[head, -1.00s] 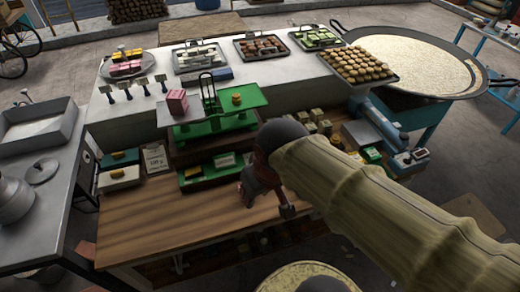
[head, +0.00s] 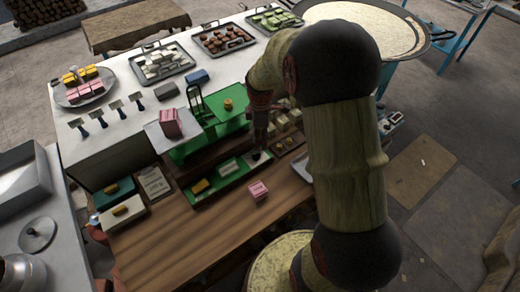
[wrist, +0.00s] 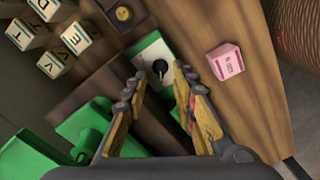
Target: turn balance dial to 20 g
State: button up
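The green balance (head: 215,125) stands on the wooden counter. Its left pan bears a pink block (head: 170,122) and its right pan a small brass-coloured piece (head: 228,104). At the right end of its low green front is a white plate with a round black knob, which looks like the dial (head: 257,157). The dial also shows in the wrist view (wrist: 158,66); its markings are too small to read. My gripper (head: 262,144) points down over the dial. In the wrist view its fingers (wrist: 161,78) are apart on either side of the knob, empty; contact cannot be told.
A pink cube (head: 258,190) lies on the wood close in front of the dial. Lettered blocks (wrist: 54,63) stand beside the balance. The front wooden counter is mostly clear.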

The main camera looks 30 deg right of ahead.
aim_at(256, 156)
jog(key=shift+f, duration=0.4)
notch_tip(256, 156, down, 7)
jog(key=shift+r, duration=0.1)
jog(key=shift+c, duration=1.1)
grip_shut()
